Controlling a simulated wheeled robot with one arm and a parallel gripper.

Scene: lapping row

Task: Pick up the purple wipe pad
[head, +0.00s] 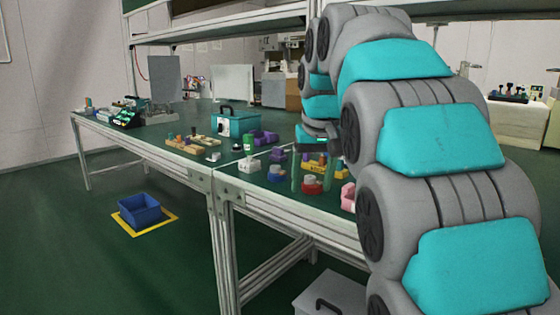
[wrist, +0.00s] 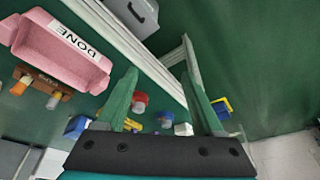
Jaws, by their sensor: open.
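Purple pieces show in the head view on the green bench: a larger purple block-like thing (head: 265,138) beside the teal box, and a smaller purple piece (head: 278,155) in front of it.
A teal box (head: 236,121), wooden holder (head: 193,147), white block (head: 249,164) and red-based piece (head: 312,185) crowd the bench. A pink DONE tray (wrist: 60,50) lies near the bench edge. A blue bin (head: 140,211) stands on the floor. The bench's left part has free room.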

